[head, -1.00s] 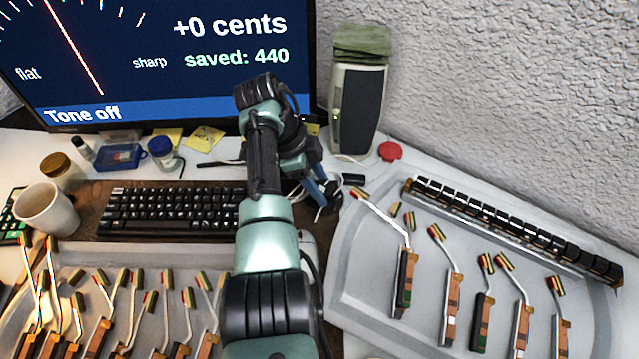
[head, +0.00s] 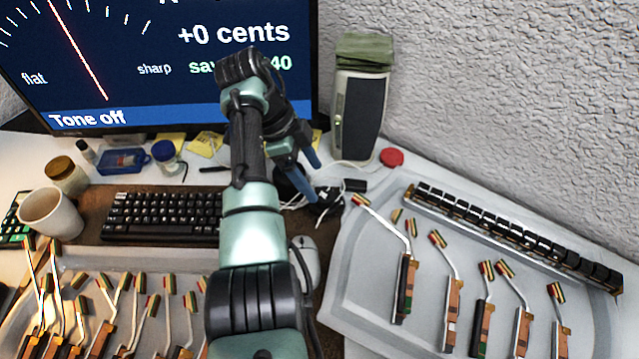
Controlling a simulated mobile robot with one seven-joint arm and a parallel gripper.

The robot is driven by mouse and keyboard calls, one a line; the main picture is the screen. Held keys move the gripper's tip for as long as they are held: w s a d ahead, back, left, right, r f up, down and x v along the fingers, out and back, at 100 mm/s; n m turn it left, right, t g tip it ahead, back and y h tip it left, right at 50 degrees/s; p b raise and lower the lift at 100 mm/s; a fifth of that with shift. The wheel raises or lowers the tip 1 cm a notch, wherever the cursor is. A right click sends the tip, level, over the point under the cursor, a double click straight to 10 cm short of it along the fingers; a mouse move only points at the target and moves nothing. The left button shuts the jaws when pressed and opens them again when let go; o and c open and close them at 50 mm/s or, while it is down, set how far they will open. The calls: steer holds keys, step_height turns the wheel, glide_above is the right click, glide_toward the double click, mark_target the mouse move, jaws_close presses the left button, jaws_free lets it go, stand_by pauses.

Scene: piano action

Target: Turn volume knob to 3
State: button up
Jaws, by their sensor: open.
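No part that I can identify for certain as the volume knob shows; no number marks can be read. A grey desktop speaker (head: 362,112) with a dark front panel stands right of the monitor. A small greenish spot shows on its left front edge, too small to identify. A dark rounded object (head: 291,183) with cables lies on the desk beneath my gripper, partly hidden by it. My gripper (head: 304,166) points down with its blue fingers apart, left of the speaker and apart from it. It holds nothing that I can see.
The monitor (head: 130,119) reads "Tone off". A keyboard (head: 165,214), a white mouse (head: 306,262) and a mug (head: 50,213) stand in front. A red cap (head: 391,157) lies by the speaker. A grey tray (head: 350,290) with piano hammers fills the right side.

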steer(key=v, duration=0.7)
steer(key=shift+r, duration=0.25)
